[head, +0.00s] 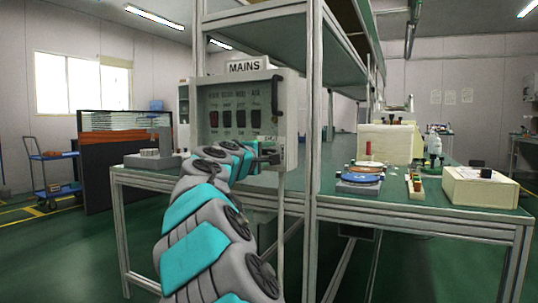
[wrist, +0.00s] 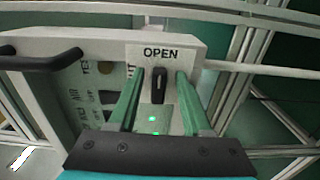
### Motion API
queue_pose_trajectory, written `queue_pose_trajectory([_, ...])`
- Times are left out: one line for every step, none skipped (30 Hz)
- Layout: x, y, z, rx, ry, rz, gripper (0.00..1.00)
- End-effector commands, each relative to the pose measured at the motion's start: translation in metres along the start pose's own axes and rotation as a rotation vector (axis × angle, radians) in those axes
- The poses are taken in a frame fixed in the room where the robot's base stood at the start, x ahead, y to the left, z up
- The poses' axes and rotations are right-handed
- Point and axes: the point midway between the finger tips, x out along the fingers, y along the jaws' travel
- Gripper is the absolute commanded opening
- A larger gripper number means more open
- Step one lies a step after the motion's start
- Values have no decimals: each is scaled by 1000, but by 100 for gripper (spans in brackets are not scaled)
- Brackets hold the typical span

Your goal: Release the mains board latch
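The mains board (head: 202,108) is a pale grey box under a "MAINS" sign (head: 244,67), with a row of switches behind its front. In the wrist view its panel (wrist: 185,45) fills the middle. The latch (wrist: 158,86) is a small black upright lever below the word "OPEN". My gripper (wrist: 160,76) is open, with one green finger on each side of the latch and a visible gap to both. In the head view my gripper (head: 265,158) is at the board's lower right corner; the latch cannot be made out there.
A black bar handle (head: 275,95) stands out from the board's right side; it also shows in the wrist view (wrist: 40,60). A metal frame post (head: 314,130) rises just right of the board. The green bench (head: 440,205) holds a blue disc (head: 360,178) and a cream box (head: 480,187).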

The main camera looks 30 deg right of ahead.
Motion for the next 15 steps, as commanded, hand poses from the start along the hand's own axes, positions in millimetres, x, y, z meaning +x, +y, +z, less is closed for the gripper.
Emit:
queue_pose_trajectory([0,0,0,0,0,0,52])
queue_pose_trajectory([0,0,0,0,0,0,52])
queue_pose_trajectory([0,0,0,0,0,1,52])
queue_pose_trajectory([0,0,0,0,0,1,52])
queue_pose_trajectory([0,0,0,0,0,1,52])
queue_pose_trajectory([0,0,0,0,0,1,52])
queue_pose_trajectory([0,0,0,0,1,1,52])
queue_pose_trajectory([-1,0,0,0,1,1,52])
queue_pose_trajectory([-2,1,0,-1,1,1,52])
queue_pose_trajectory([-4,1,0,-1,1,1,52])
queue_pose_trajectory([-6,1,0,-1,1,1,52])
queue_pose_trajectory([-9,1,0,-1,1,1,52])
queue_pose_trajectory([-13,2,0,-1,1,1,52])
queue_pose_trajectory([-16,2,-1,-1,1,2,52])
queue_pose_trajectory([-22,2,-1,-2,2,2,52])
